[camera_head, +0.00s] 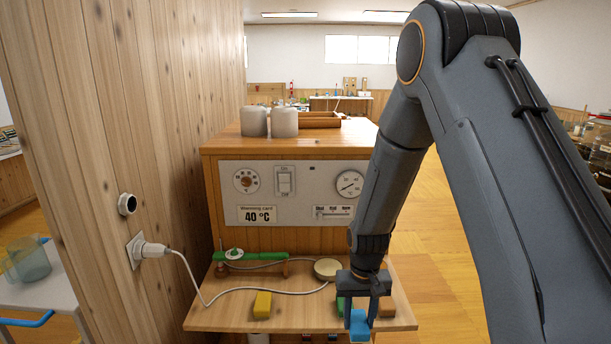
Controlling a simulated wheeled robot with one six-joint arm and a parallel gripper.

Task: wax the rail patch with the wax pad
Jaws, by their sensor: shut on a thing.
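My gripper (360,312) points down over the front right of the wooden shelf and is shut on a blue block (360,328), which shows below its fingers. No label tells whether this block is the wax pad. A yellow block (262,305) lies on the shelf to the left. A green block (341,305) and a brown block (387,307) show partly behind my gripper. A green bar (268,256) on small supports lies along the back of the shelf. I cannot make out a marked rail patch.
The shelf (215,318) projects from a wooden cabinet with a warming-card panel (287,193). A round cream disc (327,268) lies behind my gripper. A white cable (185,270) runs from the wall plug across the shelf. Two pale jars (284,122) stand on top.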

